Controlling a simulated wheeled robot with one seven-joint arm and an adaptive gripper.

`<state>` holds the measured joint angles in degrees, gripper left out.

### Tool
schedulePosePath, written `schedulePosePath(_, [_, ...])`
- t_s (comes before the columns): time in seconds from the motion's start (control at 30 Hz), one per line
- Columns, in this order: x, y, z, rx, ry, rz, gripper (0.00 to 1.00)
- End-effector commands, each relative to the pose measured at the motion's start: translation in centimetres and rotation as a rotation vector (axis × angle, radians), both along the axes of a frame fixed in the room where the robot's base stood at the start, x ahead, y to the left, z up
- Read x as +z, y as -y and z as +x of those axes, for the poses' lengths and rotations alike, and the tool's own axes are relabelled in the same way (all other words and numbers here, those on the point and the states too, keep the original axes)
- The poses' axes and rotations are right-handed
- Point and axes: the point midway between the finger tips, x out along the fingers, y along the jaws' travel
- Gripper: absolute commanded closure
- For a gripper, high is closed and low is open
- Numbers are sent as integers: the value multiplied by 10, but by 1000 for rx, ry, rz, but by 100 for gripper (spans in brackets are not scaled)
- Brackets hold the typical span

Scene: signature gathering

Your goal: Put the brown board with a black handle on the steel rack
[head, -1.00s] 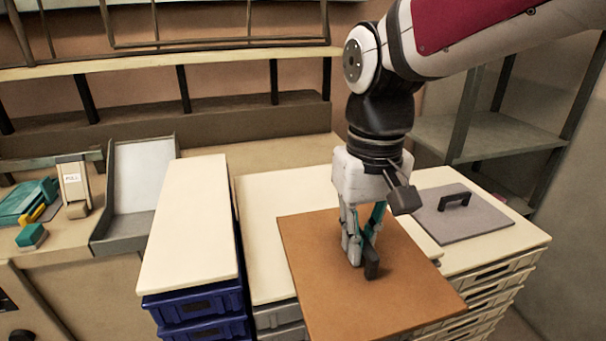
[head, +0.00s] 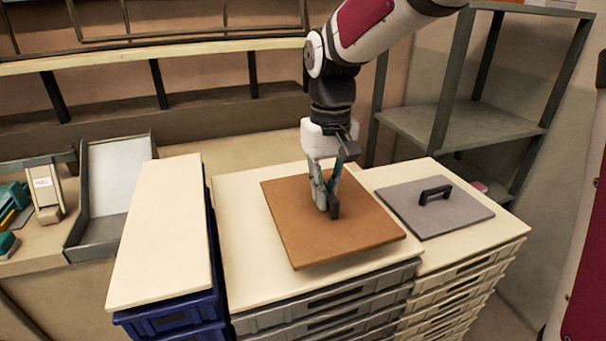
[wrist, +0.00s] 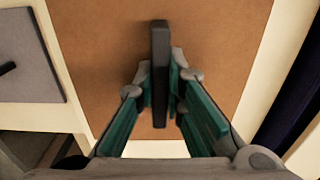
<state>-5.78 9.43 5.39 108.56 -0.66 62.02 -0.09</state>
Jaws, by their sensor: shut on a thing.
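The brown board (head: 300,240) is over the cream top of the middle crate stack in the head view. Whether it touches that top or hangs just above it I cannot tell. Its black handle (head: 334,208) stands up near the middle. My gripper (head: 326,200) is shut on this handle from above. In the wrist view the handle (wrist: 160,60) sits between the two fingers, with the brown board (wrist: 230,50) behind. The steel rack (head: 470,127) stands at the back right, with a grey shelf at mid height and dark posts.
A grey board with a black handle (head: 420,210) lies on the right crate stack (head: 470,250). A blue crate stack with a cream top (head: 160,240) is at the left. A grey tray (head: 105,190) and green tools lie further left. The rack's middle shelf looks clear.

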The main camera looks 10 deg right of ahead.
Motion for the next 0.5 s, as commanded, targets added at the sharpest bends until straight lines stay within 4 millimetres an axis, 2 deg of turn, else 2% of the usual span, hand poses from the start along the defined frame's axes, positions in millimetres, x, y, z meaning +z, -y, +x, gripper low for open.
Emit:
schedulePosePath(0.13, [-3, 2, 8, 0, -1, 0, 100])
schedulePosePath(0.4, [-33, 3, 6, 0, -2, -2, 100])
schedulePosePath(0.5, [-36, 2, 8, 0, 1, -2, 100])
